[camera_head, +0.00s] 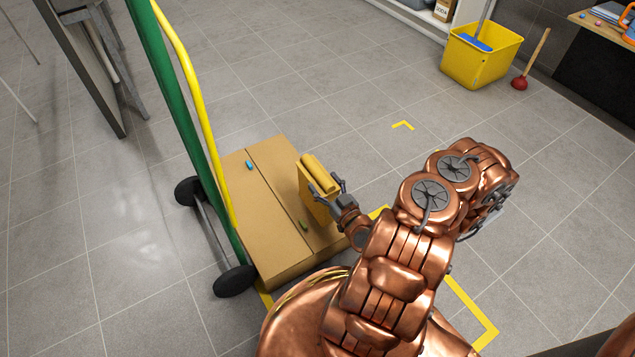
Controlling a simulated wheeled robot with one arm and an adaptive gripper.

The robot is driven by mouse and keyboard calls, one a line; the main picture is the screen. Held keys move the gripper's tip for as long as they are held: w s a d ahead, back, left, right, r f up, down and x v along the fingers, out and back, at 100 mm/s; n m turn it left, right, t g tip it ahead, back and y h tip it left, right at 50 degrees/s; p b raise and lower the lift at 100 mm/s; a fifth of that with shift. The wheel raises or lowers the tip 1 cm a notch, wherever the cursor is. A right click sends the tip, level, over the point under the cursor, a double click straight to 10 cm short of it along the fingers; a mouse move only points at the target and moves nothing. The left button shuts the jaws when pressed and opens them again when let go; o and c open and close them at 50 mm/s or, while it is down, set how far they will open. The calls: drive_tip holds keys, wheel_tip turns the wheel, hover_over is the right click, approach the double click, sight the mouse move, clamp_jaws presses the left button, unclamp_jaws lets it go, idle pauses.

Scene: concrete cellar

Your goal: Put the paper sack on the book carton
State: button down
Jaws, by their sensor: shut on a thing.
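The paper sack (316,171) is a small yellow-tan bag with a rolled top. My gripper (328,189) is shut on it from the lower right, with a finger on each side. In the picture the sack overlaps the carton's right edge. I cannot tell whether its bottom touches the carton or hangs above or beside it. My gripper and arm hide part of the sack and the carton's near right corner.
A yellow bucket (480,58) and a red plunger (520,83) stand far right. Floor behind the carton is clear.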

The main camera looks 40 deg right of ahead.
drive_tip(key=shift+w+d+f+b, duration=0.15)
drive_tip(key=shift+w+b, duration=0.25)
drive_tip(key=shift+w, duration=0.5)
drive_tip(key=shift+w+d+f+b, duration=0.1)
drive_tip(key=shift+w+d+b, duration=0.1)
drive_tip(key=shift+w+b, duration=0.45)
drive_tip(key=shift+w+d+f+b, duration=0.1)
drive_tip(key=shift+w+d+b, duration=0.1)
drive_tip(key=shift+w, duration=0.9)
wheel_tip(320, 180, down, 3)
drive_tip(key=shift+f+b, duration=0.1)
drive_tip(key=shift+b, duration=0.95)
drive_tip(key=shift+c, duration=0.3)
unclamp_jaws()
drive_tip(key=shift+s, duration=0.1)
drive_tip(key=s+a+p, duration=0.1)
drive_tip(key=s+p, duration=0.5)
drive_tip(key=s, duration=0.6)
drive_tip(key=shift+p, duration=0.4)
